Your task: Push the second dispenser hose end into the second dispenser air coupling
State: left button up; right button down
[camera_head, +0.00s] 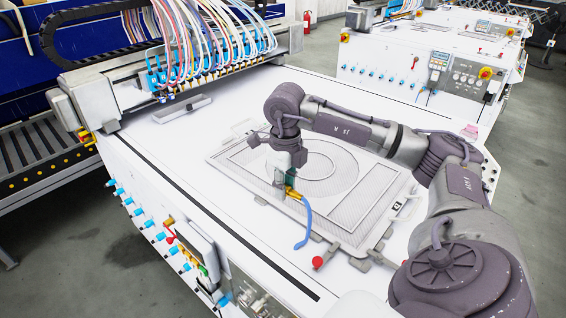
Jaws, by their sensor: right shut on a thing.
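My right gripper (284,186) is above the framed plate on the white machine bed. It is shut on a hose end, with a brass-coloured fitting (292,192) showing at its fingers. The blue hose (306,226) hangs from there in a curve toward the front of the plate. Blue couplings (158,80) sit in a row on the gantry (190,85) at the back left. I cannot tell which one is the second dispenser air coupling. The held hose end is well apart from them. My left gripper is not in view.
The plate (232,172) with a ring-shaped pattern lies on the bed. Many coloured hoses (205,40) arch over the gantry. A small grey bar (182,108) lies on the bed, which is otherwise clear near the gantry.

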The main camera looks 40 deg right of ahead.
dwell(0.3)
jog(key=s+a+f+n, duration=0.1)
jog(key=s+a+n, duration=0.2)
jog(key=a+n, duration=0.7)
jog(key=s+a+f+n, duration=0.2)
jog(key=a+n, duration=0.9)
jog(key=n, duration=1.2)
jog(key=shift+s+n, duration=0.4)
jog(key=shift+s, duration=0.6)
jog(key=shift+a, duration=0.1)
jog(key=w+a+r+n, duration=0.4)
jog(key=a+r+n, duration=0.4)
jog(key=a, duration=0.5)
notch_tip(320, 180, up, 2)
